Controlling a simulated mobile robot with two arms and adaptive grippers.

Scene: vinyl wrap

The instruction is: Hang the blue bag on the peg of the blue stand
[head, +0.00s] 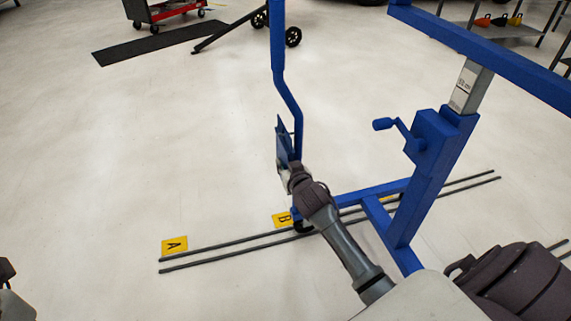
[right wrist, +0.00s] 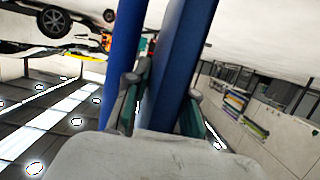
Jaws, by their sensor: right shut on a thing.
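The blue stand (head: 430,150) has a crank post at right and a bent upright (head: 278,50) in the middle of the head view. The blue bag (head: 283,138) looks like a small flat dark-blue panel beside the lower part of that upright. My right gripper (head: 289,168) is at the panel's lower end. In the right wrist view a dark blue piece (right wrist: 182,65), apparently the bag, passes between the fingers, which are shut on it. A brighter blue bar (right wrist: 123,60) runs close to its left. I cannot make out the peg. A dark part at the lower left edge may be my left gripper (head: 6,272).
Two thin dark rails (head: 225,250) lie on the pale floor, with yellow markers A (head: 174,246) and B (head: 282,219). A red cart (head: 165,10), a black mat (head: 150,43) and a wheeled frame (head: 240,28) stand behind. The floor at left is clear.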

